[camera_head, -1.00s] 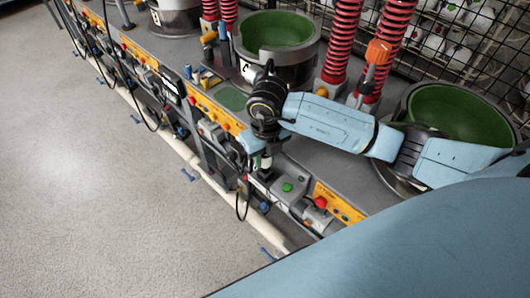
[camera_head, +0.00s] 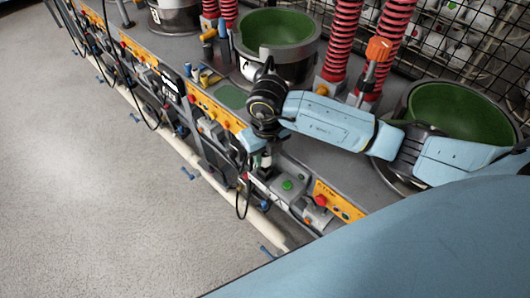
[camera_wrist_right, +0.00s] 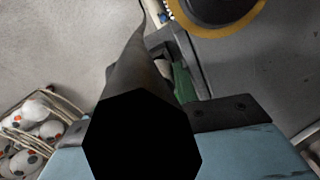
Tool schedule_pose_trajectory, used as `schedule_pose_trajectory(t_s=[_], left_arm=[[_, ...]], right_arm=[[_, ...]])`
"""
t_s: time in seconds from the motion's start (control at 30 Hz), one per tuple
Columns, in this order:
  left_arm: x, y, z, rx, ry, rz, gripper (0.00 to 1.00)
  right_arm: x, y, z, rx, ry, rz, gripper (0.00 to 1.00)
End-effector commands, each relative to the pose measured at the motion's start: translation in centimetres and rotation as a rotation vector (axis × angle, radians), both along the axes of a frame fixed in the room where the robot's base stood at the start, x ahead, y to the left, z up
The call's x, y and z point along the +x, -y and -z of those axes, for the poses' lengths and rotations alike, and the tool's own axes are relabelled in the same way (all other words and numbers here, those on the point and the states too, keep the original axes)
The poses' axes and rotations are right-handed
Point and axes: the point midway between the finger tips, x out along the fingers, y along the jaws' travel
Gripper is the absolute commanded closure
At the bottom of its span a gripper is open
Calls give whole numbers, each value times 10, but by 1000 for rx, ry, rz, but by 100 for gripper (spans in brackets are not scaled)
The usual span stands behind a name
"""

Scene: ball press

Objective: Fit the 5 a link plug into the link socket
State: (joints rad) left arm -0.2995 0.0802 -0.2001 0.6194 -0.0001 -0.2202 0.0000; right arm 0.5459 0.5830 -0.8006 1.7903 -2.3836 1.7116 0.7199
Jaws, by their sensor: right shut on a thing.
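My right gripper (camera_head: 262,165) hangs at the front edge of the machine bench, pointing down. It is shut on a dark plug (camera_wrist_right: 143,130), which fills the lower middle of the right wrist view. The plug has a black octagonal face towards the camera and a dark tapering body with a cable at its far end. A thin black cable (camera_head: 239,206) also hangs below the gripper in the head view. I cannot pick out the link socket for certain, nor tell whether the plug touches anything. My left gripper is not in view.
A grey box with a green button (camera_head: 287,185) and a yellow panel with a red knob (camera_head: 320,200) are right of the gripper. Green bowls (camera_head: 275,30) and red springs (camera_head: 343,40) stand behind. A crate of balls (camera_wrist_right: 38,122) shows in the wrist view. Open floor (camera_head: 90,210) lies left.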

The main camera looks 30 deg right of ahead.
Motion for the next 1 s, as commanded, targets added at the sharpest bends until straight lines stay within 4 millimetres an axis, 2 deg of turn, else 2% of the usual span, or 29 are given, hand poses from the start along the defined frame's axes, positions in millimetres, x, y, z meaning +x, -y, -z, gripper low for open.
schedule_pose_trajectory(t_s=[1.0], left_arm=[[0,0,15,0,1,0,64]], right_arm=[[0,0,18,0,0,0,93]])
